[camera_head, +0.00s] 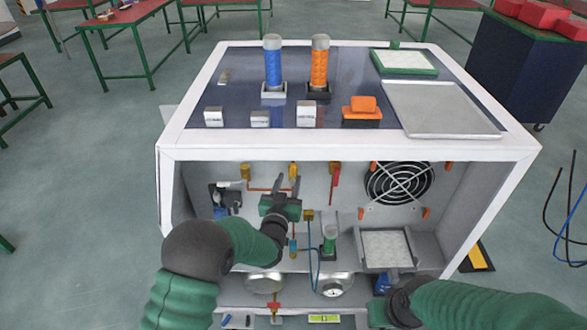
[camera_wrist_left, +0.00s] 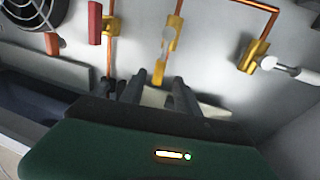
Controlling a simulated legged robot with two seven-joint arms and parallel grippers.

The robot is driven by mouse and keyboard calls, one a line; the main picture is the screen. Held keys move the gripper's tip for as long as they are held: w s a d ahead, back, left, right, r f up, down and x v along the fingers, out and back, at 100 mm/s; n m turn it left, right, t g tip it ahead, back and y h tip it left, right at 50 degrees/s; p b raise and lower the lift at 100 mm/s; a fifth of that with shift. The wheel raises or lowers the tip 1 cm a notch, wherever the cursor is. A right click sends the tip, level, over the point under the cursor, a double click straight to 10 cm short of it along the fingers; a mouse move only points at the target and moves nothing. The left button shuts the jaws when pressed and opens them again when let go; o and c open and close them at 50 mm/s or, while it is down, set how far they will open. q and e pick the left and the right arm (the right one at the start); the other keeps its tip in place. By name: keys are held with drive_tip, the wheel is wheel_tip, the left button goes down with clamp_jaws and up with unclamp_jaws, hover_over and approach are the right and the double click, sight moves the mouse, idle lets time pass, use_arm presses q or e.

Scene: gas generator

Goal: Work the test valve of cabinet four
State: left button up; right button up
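The cabinet (camera_head: 165,170) has an open front with copper pipes and valves on its back wall. A middle yellow valve (camera_head: 293,170) stands just above my left gripper (camera_head: 293,186). In the left wrist view, the fingers of my left gripper (camera_wrist_left: 157,90) are apart and point at this yellow valve (camera_wrist_left: 172,35); its lower end (camera_wrist_left: 158,72) shows near the fingertips, and contact cannot be told. A red-handled valve (camera_head: 335,175) and another yellow valve (camera_head: 245,171) flank it. I cannot tell which is the test valve. My right gripper is mostly hidden past its dark wrist (camera_head: 400,303).
A black fan (camera_head: 398,183) is on the back wall at right. A white filter tray (camera_head: 384,246), a green-based cylinder (camera_head: 329,240) and a gauge (camera_head: 334,285) sit lower down. Blue and orange cylinders (camera_head: 319,65) stand on the cabinet top. The side walls limit room.

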sight(292, 171)
use_arm(q)
drive_tip(key=shift+w+d+r, duration=0.1)
drive_tip(key=shift+w+d, duration=0.2)
drive_tip(key=shift+w, duration=0.6)
drive_tip(key=shift+w+d+f, duration=0.1)
drive_tip(key=shift+w+d, duration=0.2)
drive_tip(key=shift+w, duration=0.6)
drive_tip(key=shift+w+d+r, duration=0.1)
drive_tip(key=shift+w+d, duration=0.2)
drive_tip(key=shift+w, duration=0.6)
drive_tip(key=shift+a, duration=0.4)
drive_tip(key=c, duration=0.6)
clamp_jaws()
drive_tip(key=shift+d, duration=0.15)
